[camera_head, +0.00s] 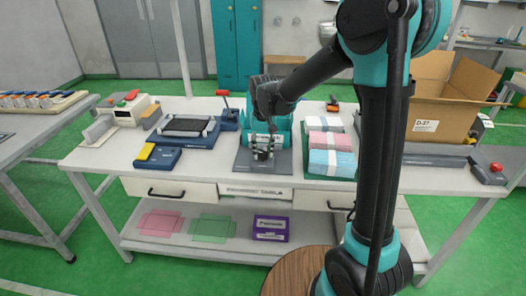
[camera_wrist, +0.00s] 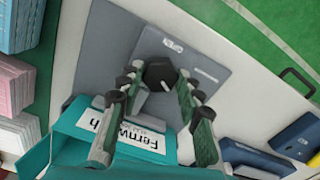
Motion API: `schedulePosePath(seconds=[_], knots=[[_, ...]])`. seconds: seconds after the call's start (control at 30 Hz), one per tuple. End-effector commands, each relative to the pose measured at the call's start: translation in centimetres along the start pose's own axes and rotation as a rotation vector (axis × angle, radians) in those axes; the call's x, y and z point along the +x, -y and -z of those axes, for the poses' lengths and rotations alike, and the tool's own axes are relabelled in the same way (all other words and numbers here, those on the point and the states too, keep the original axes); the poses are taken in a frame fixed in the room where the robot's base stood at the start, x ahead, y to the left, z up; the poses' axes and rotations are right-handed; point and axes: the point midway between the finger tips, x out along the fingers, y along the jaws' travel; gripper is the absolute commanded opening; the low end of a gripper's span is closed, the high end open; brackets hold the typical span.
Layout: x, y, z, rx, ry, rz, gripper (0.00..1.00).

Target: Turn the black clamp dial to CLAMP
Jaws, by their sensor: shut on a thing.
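The black clamp dial (camera_wrist: 160,72) shows in the wrist view as a dark faceted knob on a grey plate (camera_wrist: 205,62). My gripper (camera_wrist: 160,82) has one finger on each side of the dial and is shut on it. In the head view my gripper (camera_head: 263,152) points down over the grey plate (camera_head: 246,166) at the middle of the table, and the dial is largely hidden by the fingers there. I cannot read a CLAMP mark or tell which way the dial points. A small white label (camera_wrist: 173,46) lies on the plate.
A teal box (camera_wrist: 75,125) with a white label stands close to the plate. Stacks of pink and blue masks (camera_head: 331,162) sit to the right, and a blue fixture (camera_head: 186,128) to the left. A cardboard box (camera_head: 440,100) stands at the table's right.

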Motion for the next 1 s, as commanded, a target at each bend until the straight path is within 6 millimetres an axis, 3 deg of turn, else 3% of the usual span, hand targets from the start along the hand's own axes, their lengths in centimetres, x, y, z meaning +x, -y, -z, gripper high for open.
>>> schedulePosePath(seconds=[1.0], knots=[[-0.03,0.00,0.07,0.908,-0.001,0.001,0.06]])
